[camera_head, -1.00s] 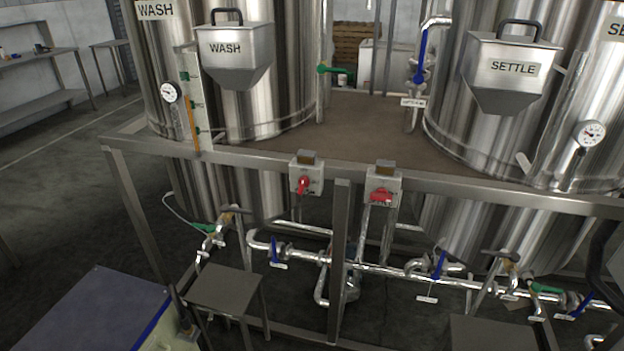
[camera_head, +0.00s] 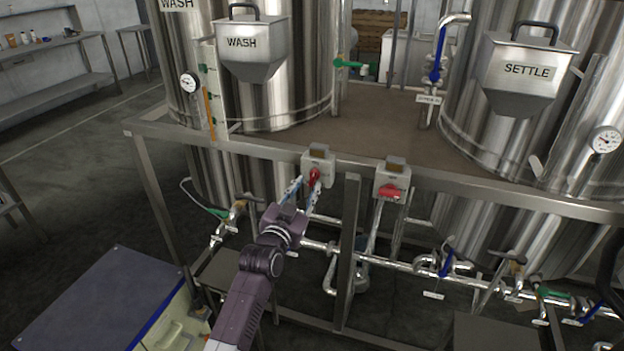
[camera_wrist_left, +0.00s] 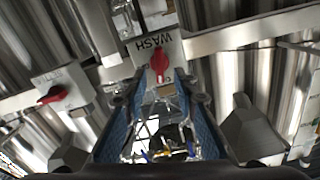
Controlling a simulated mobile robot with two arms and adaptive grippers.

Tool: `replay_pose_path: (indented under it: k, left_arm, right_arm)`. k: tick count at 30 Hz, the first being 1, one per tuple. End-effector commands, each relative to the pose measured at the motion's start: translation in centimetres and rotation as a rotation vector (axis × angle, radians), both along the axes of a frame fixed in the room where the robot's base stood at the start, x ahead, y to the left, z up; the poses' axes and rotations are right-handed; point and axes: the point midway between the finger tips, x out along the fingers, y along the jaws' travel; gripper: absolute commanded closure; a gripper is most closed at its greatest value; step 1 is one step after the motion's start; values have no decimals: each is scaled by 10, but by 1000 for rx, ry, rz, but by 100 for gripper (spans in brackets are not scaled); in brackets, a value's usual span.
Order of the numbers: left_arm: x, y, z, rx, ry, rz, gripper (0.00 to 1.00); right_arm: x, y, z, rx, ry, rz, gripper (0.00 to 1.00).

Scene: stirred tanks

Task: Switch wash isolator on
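The wash isolator (camera_head: 319,163) is a pale box with a red rotary handle (camera_head: 314,176) on the frame's front rail. In the left wrist view its WASH label and red handle (camera_wrist_left: 158,63) show just beyond my fingertips. The handle lies roughly along the fingers there. My left gripper (camera_head: 303,188) is just below and in front of the handle. Its blue-padded fingers (camera_wrist_left: 160,95) are open with nothing held between them. Contact with the handle cannot be made out. My right gripper is not in view.
A second isolator (camera_head: 391,179) with a red handle sits to the right on the same rail (camera_head: 245,148). Steel tanks labelled WASH and SETTLE stand behind. Pipes with blue and green valves run below. A cabinet (camera_head: 92,300) stands at the lower left.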

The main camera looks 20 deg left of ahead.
Motion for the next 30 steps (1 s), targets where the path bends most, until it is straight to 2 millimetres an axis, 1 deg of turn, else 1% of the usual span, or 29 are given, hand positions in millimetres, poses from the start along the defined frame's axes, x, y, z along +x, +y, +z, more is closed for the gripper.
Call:
replay_pose_path:
  k: [1, 3, 9, 13, 21, 22, 29, 30]
  left_arm:
    - [8, -1, 1, -1, -1, 0, 73]
    - [18, -1, 1, -1, 0, -1, 73]
    - [37, -1, 0, 0, 1, -1, 73]
    - [42, -1, -1, 0, 2, -1, 73]
    - [43, -1, -1, 0, 1, 0, 73]
    - [43, -1, -1, 0, 1, 0, 74]
    - [43, -1, -1, 0, 1, 0, 100]
    - [43, -1, -1, 0, 1, 0, 100]
  right_arm:
    - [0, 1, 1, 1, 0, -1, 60]
    - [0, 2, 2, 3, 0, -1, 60]
    - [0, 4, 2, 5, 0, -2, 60]
    - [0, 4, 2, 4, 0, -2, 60]
    - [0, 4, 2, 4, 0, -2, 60]
    - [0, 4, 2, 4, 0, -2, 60]
    - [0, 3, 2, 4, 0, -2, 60]
    - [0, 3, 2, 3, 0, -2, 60]
